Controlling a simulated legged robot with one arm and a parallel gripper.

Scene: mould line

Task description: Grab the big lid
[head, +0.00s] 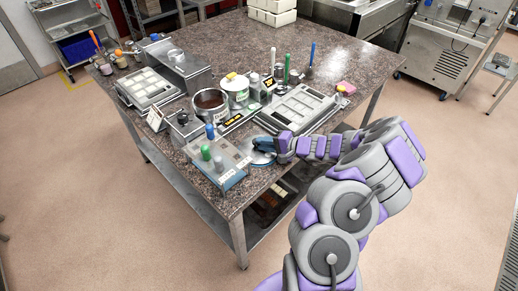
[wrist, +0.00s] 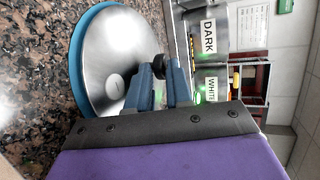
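The big lid (wrist: 112,62) is a round brushed-steel disc with a blue rim and a dark knob (wrist: 160,66). In the head view the lid (head: 262,158) lies near the front edge of the speckled worktop, partly hidden by my gripper (head: 275,146). In the wrist view the two blue fingers of my gripper (wrist: 160,72) are at the knob, one on each side. The fingers stand apart by about the knob's width. I cannot tell whether they press on it.
A panel with green and blue knobs (head: 217,160) stands just left of the lid. A steel pot (head: 210,103), a white tub (head: 236,90) and a mould tray (head: 298,108) are behind it. Boxes labelled DARK (wrist: 208,37) and WHITE show beyond my gripper.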

